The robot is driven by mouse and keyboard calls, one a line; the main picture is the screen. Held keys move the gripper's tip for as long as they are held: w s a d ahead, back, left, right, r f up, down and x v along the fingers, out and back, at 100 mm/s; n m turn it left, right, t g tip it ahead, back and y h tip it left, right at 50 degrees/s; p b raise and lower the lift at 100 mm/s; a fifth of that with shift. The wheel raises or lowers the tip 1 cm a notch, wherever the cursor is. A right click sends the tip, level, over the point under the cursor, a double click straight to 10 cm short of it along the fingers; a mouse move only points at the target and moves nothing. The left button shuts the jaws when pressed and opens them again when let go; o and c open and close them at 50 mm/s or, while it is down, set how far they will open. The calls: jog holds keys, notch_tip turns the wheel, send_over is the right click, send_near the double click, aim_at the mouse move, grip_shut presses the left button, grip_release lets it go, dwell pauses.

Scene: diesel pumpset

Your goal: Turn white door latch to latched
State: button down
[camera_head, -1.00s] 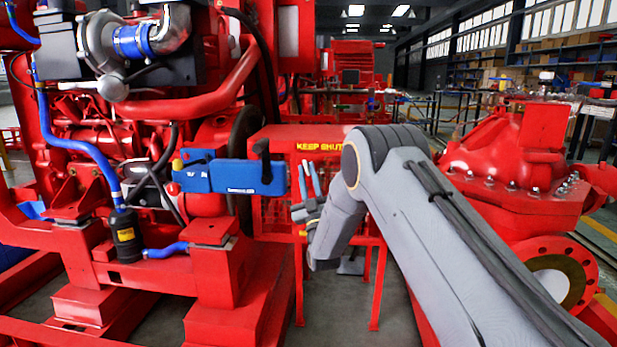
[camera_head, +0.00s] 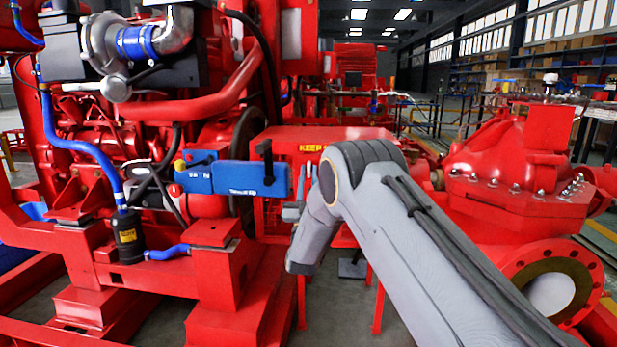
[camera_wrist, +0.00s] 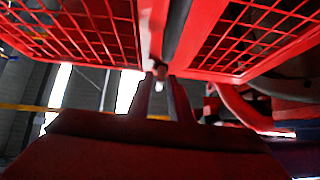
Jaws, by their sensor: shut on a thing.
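The red cabinet (camera_head: 330,133) with mesh doors stands behind my arm in the head view. My gripper (camera_head: 300,187) is at its front, partly hidden by my own wrist. In the wrist view, my gripper (camera_wrist: 165,78) reaches to the gap between two red mesh doors. The fingers are close together, with a small pale piece, apparently the white door latch (camera_wrist: 158,87), between their tips. A darker knob-like part sits just above it. The latch is too small and blurred to read its angle, and it cannot be made out in the head view.
A blue box (camera_head: 230,177) on the engine side is close left of my gripper. The red engine frame (camera_head: 215,270) is at left. A red pump casing with an open flange (camera_head: 550,285) is at right. Some floor is clear below the cabinet.

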jog(key=shift+f, duration=0.1)
jog(key=c, duration=1.8)
grip_release()
jog(key=shift+c, duration=0.2)
jog(key=p+v, duration=0.2)
jog(key=v, duration=0.5)
jog(key=shift+s+f, duration=0.25)
jog(key=shift+s, duration=0.05)
